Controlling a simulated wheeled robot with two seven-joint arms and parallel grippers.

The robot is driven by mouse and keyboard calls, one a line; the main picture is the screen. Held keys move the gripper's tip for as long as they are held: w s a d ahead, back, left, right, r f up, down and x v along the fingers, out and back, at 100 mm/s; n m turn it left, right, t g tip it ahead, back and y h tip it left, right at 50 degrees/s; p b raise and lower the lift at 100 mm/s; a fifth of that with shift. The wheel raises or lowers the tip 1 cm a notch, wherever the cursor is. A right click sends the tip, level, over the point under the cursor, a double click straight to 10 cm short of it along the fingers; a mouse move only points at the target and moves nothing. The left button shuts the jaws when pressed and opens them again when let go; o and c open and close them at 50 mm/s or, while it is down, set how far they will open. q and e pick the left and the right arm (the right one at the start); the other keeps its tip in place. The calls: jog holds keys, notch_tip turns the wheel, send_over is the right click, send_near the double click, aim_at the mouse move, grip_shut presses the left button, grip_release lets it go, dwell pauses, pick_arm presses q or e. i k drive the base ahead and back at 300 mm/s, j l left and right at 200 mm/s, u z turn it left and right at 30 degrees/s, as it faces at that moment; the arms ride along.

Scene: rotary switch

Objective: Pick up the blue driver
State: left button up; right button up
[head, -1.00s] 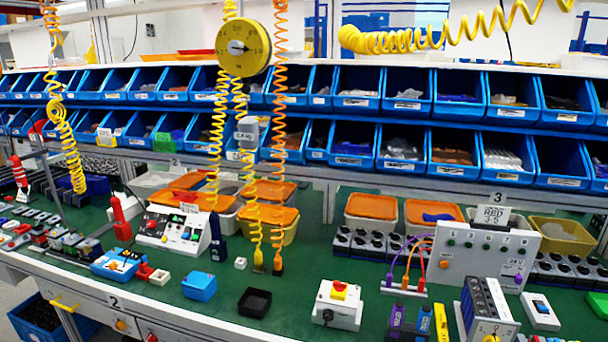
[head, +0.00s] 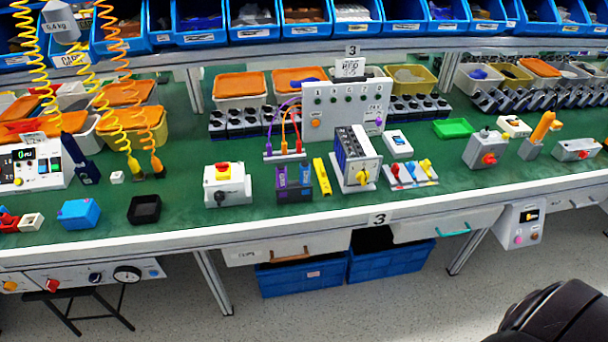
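A small white rack (head: 412,184) on the green bench top, right of the middle in the head view, holds small tools with blue, red and yellow handles. A larger dark blue tool (head: 78,158) leans beside a white control box at the left. I cannot tell for certain which is the blue driver. Neither of my grippers is in view.
A white panel with cables (head: 346,106) and a grey switch module (head: 354,158) stand left of the rack. A green tray (head: 453,128) and a grey box with a red knob (head: 487,149) are to its right. Blue crates (head: 302,277) sit under the bench.

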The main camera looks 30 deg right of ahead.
aim_at(305, 166)
jog(key=i+l, duration=0.15)
jog(key=l, duration=0.2)
jog(key=i+l, duration=0.1)
jog(key=l, duration=0.25)
jog(key=i+l, duration=0.15)
jog(key=l, duration=0.15)
jog(key=i+l, duration=0.1)
jog(key=l, duration=0.25)
